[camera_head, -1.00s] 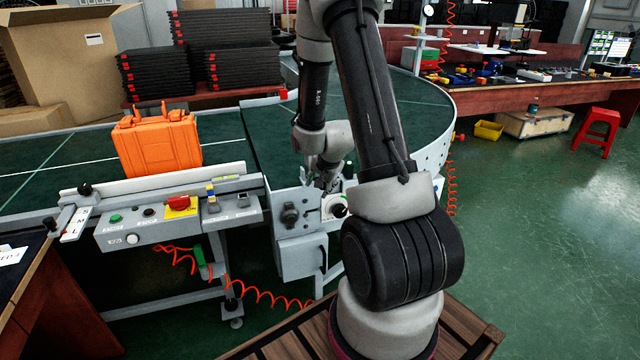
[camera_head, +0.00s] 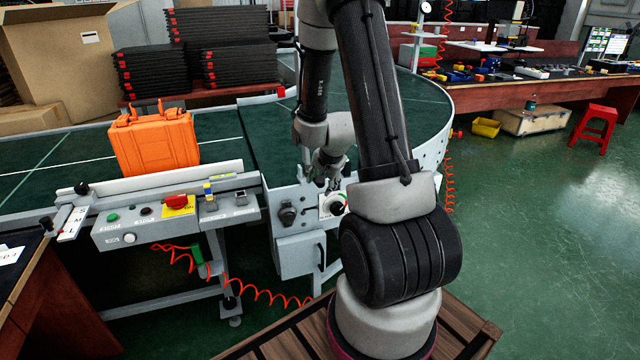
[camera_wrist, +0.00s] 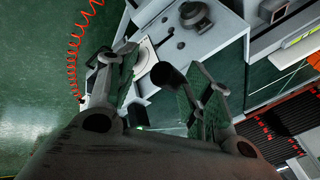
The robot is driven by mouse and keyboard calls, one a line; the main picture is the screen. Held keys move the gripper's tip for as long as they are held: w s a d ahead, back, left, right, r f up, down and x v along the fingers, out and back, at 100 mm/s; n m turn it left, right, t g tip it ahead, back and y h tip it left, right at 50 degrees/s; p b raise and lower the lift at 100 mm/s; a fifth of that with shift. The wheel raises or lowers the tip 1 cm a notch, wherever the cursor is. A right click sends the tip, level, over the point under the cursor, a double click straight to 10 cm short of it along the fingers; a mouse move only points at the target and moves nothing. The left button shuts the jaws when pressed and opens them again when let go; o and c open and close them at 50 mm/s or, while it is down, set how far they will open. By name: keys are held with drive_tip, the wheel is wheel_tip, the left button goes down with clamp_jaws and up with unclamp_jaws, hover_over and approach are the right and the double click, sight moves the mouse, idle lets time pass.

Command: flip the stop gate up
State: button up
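My gripper (camera_head: 326,182) is over the front control box (camera_head: 292,245) at the bend of the conveyor. In the wrist view my gripper (camera_wrist: 150,72) has its fingers spread, with nothing held between them. A black knob (camera_wrist: 168,76) on a white dial shows between the fingers, apart from them as far as I can tell. The same knob (camera_head: 338,207) is just below my gripper in the head view. A pale bar with a red end (camera_head: 281,92) at the belt's far edge may be the stop gate; I cannot tell for sure.
An orange case (camera_head: 154,141) stands upright on the green belt (camera_head: 40,160). A button panel (camera_head: 175,218) with a red switch is at the left front. Black trays (camera_head: 225,50) are stacked behind. A red hose (camera_head: 262,292) hangs below. Open floor lies to the right.

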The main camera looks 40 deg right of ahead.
drive_tip(key=v, duration=0.9)
drive_tip(key=shift+w, duration=0.25)
drive_tip(key=shift+r, duration=0.1)
drive_tip(key=s+a+r+n+g+y, duration=0.1)
drive_tip(key=s+a+n+g, duration=0.3)
drive_tip(key=s+n, duration=0.45)
drive_tip(key=s+a+r+n+t, duration=0.1)
drive_tip(key=s+a+r+n, duration=0.1)
drive_tip(key=s+a+r, duration=0.2)
drive_tip(key=s+a+r+n+t, duration=0.1)
drive_tip(key=s+a+r+n, duration=0.2)
drive_tip(key=s+r, duration=0.5)
wheel_tip(320, 180, up, 5)
drive_tip(key=shift+a+r+t+y, duration=0.1)
drive_tip(key=shift+a+t+y, duration=0.25)
drive_tip(key=shift+a, duration=0.25)
drive_tip(key=shift+s+n, duration=0.1)
drive_tip(key=shift+n, duration=0.15)
drive_tip(key=shift+c, duration=0.3)
